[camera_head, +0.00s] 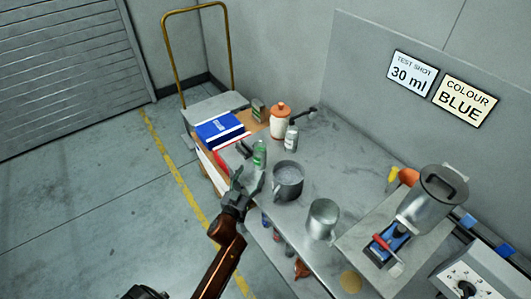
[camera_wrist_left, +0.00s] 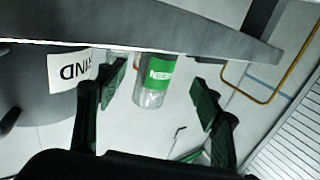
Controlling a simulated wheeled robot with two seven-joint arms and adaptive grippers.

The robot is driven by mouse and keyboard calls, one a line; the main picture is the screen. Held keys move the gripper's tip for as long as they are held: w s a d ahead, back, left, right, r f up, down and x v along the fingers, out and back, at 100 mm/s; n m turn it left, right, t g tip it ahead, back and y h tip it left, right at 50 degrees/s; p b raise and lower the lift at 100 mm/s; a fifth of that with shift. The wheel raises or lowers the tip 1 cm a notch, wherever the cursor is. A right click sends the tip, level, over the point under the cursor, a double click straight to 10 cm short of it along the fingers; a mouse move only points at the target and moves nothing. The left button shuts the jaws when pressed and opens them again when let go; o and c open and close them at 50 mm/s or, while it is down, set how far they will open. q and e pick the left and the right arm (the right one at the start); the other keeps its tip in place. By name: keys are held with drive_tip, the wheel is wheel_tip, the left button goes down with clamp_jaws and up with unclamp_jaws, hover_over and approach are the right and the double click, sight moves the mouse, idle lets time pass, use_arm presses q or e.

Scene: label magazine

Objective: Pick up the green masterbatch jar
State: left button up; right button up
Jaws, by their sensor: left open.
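The green masterbatch jar (camera_head: 260,154) is a small clear jar with a green label and contents. It stands upright near the left edge of the grey bench, and shows upside down in the left wrist view (camera_wrist_left: 154,80). My left gripper (camera_head: 248,179) is open just in front of the jar, at about bench height. In the left wrist view, the two dark fingers lie left and right of the jar with gaps on both sides; the jar appears beyond the fingertips, not gripped. My right gripper is not in view.
A grey metal mug (camera_head: 288,184) stands close right of the jar. Behind are a white-grey bottle (camera_head: 291,139) and an orange-lidded jar (camera_head: 280,121). A metal cup (camera_head: 322,219) stands nearer. A trolley with a blue box (camera_head: 220,130) is left of the bench (camera_head: 345,150).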

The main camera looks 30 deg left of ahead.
sight(257, 163)
use_arm(q)
drive_tip(key=x, duration=0.4)
drive_tip(key=shift+w+d+r+b, duration=0.1)
drive_tip(key=shift+d+b, duration=0.1)
drive_tip(key=shift+b, duration=0.2)
drive_tip(key=shift+x, duration=1.2)
drive_tip(key=shift+w+b, duration=0.3)
drive_tip(key=shift+w, duration=0.05)
drive_tip(key=shift+w+a+r, duration=0.1)
drive_tip(key=c, duration=1.4)
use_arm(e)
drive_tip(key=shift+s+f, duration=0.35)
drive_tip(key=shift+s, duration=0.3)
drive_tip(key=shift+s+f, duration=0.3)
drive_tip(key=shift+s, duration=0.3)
